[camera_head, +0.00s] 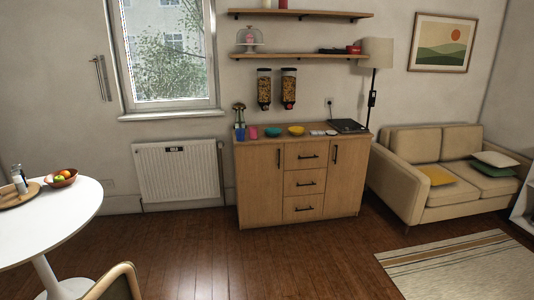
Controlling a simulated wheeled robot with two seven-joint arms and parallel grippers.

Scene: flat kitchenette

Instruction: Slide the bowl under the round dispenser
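Two wall-mounted dispensers filled with brown cereal-like pieces hang above the wooden cabinet, the left dispenser (264,88) and the right dispenser (289,88), which has a red part low on its front. At this size I cannot tell which is the round one. A teal bowl (273,133) and a yellow bowl (296,131) stand on the cabinet top; the teal bowl is below and slightly right of the left dispenser, the yellow bowl slightly right of the right dispenser. Neither of my grippers is in view.
The cabinet (263,185) also bears a blue cup (240,133), a pink cup (253,132), small white items (318,133) and a dark flat appliance (348,126). A round white table (70,212) with a fruit bowl (61,178) stands left, a sofa (415,200) right. Open floor lies before the cabinet.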

